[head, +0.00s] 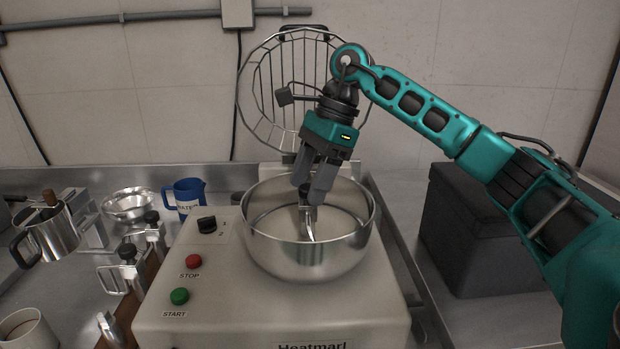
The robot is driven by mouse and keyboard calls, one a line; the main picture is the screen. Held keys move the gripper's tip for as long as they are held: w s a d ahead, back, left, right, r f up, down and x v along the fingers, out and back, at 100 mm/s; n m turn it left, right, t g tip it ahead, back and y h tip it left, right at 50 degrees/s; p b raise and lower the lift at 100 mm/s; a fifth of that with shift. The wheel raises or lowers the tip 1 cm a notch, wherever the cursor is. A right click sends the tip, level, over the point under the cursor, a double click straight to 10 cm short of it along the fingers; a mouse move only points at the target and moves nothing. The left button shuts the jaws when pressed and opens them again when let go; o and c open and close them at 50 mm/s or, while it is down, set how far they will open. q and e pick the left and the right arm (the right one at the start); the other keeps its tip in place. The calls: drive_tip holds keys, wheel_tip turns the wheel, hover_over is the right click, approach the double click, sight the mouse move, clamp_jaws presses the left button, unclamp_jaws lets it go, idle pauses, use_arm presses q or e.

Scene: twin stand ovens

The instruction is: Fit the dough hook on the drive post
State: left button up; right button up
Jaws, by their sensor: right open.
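The dough hook (309,232) stands roughly upright in the middle of the steel bowl (270,262), with a dark upper part and a shiny metal lower part. The drive post cannot be told apart from the hook, so I cannot tell whether the hook is seated on it. My right gripper (312,197) points down into the bowl from above. Its grey fingers are open around or just above the hook's top; contact cannot be made out. My left gripper is not in view.
The mixer base (230,311) carries a red stop button (194,261), a green start button (179,296) and a dark knob (207,223). The wire guard (262,105) is raised behind the bowl. A blue jug (187,195) and metal pitcher (50,236) stand left; a dark box (466,235) stands right.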

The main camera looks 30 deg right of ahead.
drive_tip(key=shift+r, duration=0.15)
drive_tip(key=p+v, duration=0.1)
drive_tip(key=v, duration=0.6)
drive_tip(key=shift+r, duration=0.1)
idle(0.4)
